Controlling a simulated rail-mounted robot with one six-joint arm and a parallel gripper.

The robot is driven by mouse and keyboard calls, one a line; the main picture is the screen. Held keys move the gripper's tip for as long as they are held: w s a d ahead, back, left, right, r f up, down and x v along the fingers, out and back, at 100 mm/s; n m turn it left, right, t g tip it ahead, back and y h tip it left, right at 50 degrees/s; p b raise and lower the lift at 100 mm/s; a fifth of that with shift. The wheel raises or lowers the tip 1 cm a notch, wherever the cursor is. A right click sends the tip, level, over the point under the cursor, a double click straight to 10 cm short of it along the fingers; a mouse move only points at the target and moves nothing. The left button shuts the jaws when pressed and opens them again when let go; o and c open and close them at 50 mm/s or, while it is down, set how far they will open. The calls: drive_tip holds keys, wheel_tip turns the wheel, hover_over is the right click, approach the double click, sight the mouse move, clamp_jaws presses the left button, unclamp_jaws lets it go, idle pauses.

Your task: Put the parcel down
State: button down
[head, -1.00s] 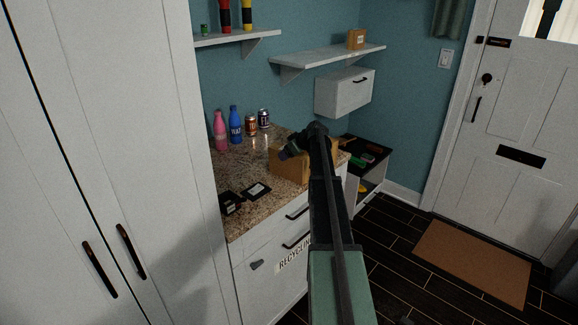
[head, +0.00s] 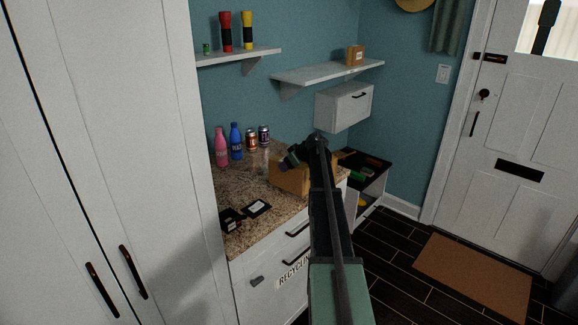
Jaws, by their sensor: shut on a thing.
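The parcel is a brown cardboard box (head: 289,181) at the right part of the speckled stone counter (head: 240,187). My gripper (head: 291,161) is at the box's top, with my arm reaching in from the lower front and covering the box's right part. The gripper is shut on the box. The fingertips are small and dark here, and their contact with the box is hard to see. I cannot tell whether the box's underside touches the counter or hangs just above it.
A wall cabinet (head: 343,107) hangs behind. A smaller box (head: 355,55) sits on the shelf (head: 318,74).

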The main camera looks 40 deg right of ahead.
wheel_tip(320, 180, up, 18)
drive_tip(key=p, duration=1.6)
drive_tip(key=shift+f, duration=0.25)
drive_tip(key=shift+f, duration=0.1)
